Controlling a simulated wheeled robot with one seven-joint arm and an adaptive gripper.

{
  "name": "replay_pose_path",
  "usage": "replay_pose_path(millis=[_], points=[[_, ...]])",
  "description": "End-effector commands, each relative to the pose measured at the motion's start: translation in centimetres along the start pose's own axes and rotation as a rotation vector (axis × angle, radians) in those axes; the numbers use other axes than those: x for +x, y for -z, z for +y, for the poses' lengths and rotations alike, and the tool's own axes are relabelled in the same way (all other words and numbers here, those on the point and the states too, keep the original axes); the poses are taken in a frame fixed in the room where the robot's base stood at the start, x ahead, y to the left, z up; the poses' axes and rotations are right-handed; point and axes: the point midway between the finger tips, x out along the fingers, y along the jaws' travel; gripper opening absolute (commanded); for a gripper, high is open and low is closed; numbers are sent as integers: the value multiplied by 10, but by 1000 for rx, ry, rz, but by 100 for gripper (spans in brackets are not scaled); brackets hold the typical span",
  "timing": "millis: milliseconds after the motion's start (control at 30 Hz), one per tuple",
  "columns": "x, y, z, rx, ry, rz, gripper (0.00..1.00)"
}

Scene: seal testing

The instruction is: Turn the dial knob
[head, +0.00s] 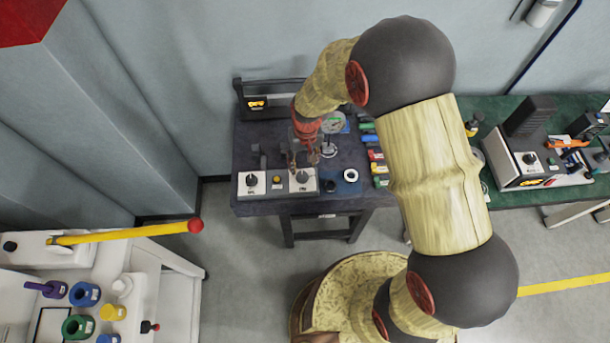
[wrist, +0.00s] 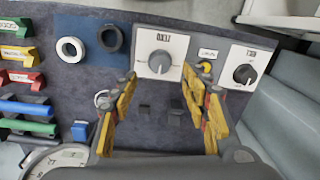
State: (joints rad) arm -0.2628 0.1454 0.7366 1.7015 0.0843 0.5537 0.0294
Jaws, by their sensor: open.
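A grey dial knob (wrist: 160,62) with a white pointer line sits on a white panel in the wrist view. The same panel (head: 303,187) shows at the table's front edge in the head view. A second, black knob (wrist: 245,74) is on another white panel at the right; in the head view that panel's knob (head: 252,181) is at the left. My gripper (wrist: 161,77) is open, its yellow fingers spread to either side of the grey knob in the picture. Nothing is between them. Whether they touch the panel is unclear. In the head view my gripper (head: 303,163) hangs just behind the panel.
A yellow button (wrist: 206,67) sits between the panels. A white ring (wrist: 70,50) and a dark ring (wrist: 110,38) lie beside the grey knob's panel. Several coloured blocks (head: 376,155) line the table's right side. A round gauge (head: 334,123) stands behind my gripper.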

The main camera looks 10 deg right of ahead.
Motion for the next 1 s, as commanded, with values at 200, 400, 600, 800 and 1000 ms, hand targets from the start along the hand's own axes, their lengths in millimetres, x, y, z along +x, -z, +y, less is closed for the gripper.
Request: replay_pose_path(millis=[200, 400, 600, 800, 1000], points=[[32, -2, 0, 0, -1, -5, 46], [59, -1, 0, 0, 0, -3, 46], [71, -1, 0, 1, 0, -1, 46], [72, -1, 0, 1, 0, -1, 46], [72, -1, 0, 0, 0, -1, 38]])
